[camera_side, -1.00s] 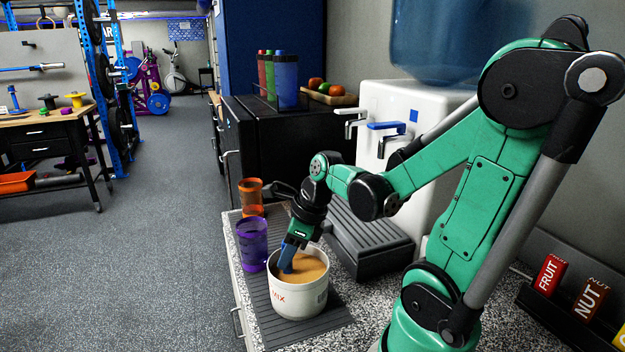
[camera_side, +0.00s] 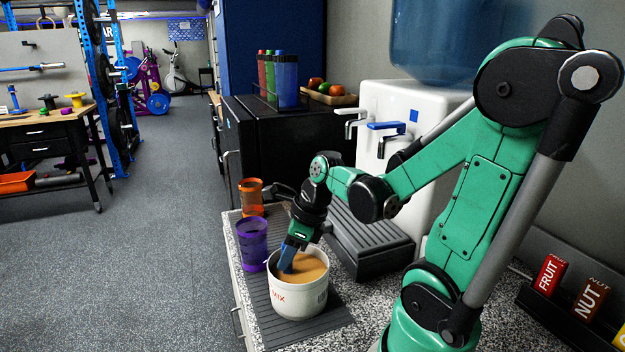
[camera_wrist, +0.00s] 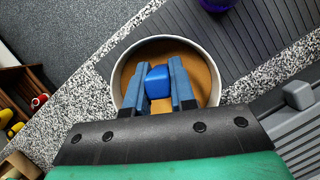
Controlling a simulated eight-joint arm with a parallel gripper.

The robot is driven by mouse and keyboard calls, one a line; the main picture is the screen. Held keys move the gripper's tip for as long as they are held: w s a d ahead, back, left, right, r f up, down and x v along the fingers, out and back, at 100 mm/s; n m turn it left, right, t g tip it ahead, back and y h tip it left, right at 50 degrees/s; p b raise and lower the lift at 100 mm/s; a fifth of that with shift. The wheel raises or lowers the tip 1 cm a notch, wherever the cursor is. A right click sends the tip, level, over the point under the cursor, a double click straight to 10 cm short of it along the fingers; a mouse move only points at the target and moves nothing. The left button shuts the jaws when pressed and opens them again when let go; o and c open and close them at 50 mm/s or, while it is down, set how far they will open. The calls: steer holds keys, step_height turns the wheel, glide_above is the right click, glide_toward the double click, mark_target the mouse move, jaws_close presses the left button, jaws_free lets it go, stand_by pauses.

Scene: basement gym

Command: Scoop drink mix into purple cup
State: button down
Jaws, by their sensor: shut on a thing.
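A white tub marked MIX (camera_side: 297,299) stands on the ribbed dark mat and holds tan drink mix (camera_side: 312,268). My gripper (camera_side: 288,262) points down into the tub, its tips at the powder. In the wrist view my gripper (camera_wrist: 158,88) is shut on a blue scoop (camera_wrist: 158,76), the piece between its two fingers. The scoop's lower part is hidden, so I cannot tell how full it is. The purple cup (camera_side: 252,245) stands upright just behind and left of the tub, apart from it; its edge shows at the top of the wrist view (camera_wrist: 215,4).
An orange cup (camera_side: 251,196) stands behind the purple cup. A white water dispenser (camera_side: 400,130) with its grey drip tray (camera_side: 372,243) is to the right. FRUIT and NUT bars (camera_side: 570,285) sit at far right. The counter's left edge is close to the cups.

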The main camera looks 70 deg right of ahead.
steer(key=shift+r, duration=4.5)
steer(key=shift+w, duration=0.1)
steer(key=shift+w+d+r+n, duration=0.1)
steer(key=shift+w+r+n, duration=0.1)
steer(key=shift+r+n, duration=0.1)
steer(key=w+d+r+n+g+y, duration=0.25)
steer(key=w+n+g, duration=0.25)
steer(key=w+n, duration=0.8)
steer(key=s+d+f+n+t+y, duration=0.2)
steer(key=s+f+n+t+y, duration=0.3)
steer(key=t, duration=0.8)
steer(key=s+f+n, duration=0.2)
steer(key=s+f, duration=0.1)
steer(key=s, duration=0.1)
steer(key=shift+s+t, duration=0.3)
steer(key=shift+s, duration=0.05)
steer(key=shift+y, duration=0.25)
steer(key=shift+w+a, duration=0.1)
